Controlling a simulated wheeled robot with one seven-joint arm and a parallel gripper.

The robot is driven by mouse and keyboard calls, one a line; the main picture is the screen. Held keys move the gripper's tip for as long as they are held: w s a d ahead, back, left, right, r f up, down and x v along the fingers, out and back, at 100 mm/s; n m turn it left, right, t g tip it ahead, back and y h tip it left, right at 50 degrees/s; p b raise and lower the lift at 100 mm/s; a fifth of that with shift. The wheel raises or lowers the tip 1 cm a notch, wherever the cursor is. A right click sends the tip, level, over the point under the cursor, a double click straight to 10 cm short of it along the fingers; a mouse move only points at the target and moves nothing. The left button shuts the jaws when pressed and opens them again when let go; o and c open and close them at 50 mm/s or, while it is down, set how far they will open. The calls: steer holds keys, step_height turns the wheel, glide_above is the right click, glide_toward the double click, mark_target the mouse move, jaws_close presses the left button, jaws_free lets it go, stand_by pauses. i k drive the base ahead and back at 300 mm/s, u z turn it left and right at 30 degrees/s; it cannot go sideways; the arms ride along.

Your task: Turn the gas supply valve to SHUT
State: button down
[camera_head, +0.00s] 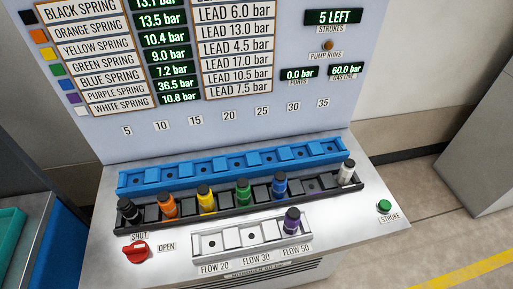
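The gas supply valve is a red knob (135,251) at the front left of the grey console. A SHUT label (139,236) sits just above it, and an OPEN label (167,247) sits to its right. The knob is too small to tell for sure which label its handle points at. The gas line display (346,70) reads 60.0 bar, and the ports display (299,74) reads 0.0 bar. My gripper is not in view.
A black rack (325,197) holds several coloured cartridges, with a blue empty rack (228,167) behind it. A white tray (228,240) right of the valve holds a purple cartridge (292,221) at FLOW 50. A green stroke button (384,206) is at right. Space around the valve looks clear.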

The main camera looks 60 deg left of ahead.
mark_target(139, 251)
steer(key=u, duration=4.75)
steer(key=i, duration=0.8)
steer(key=z, duration=2.45)
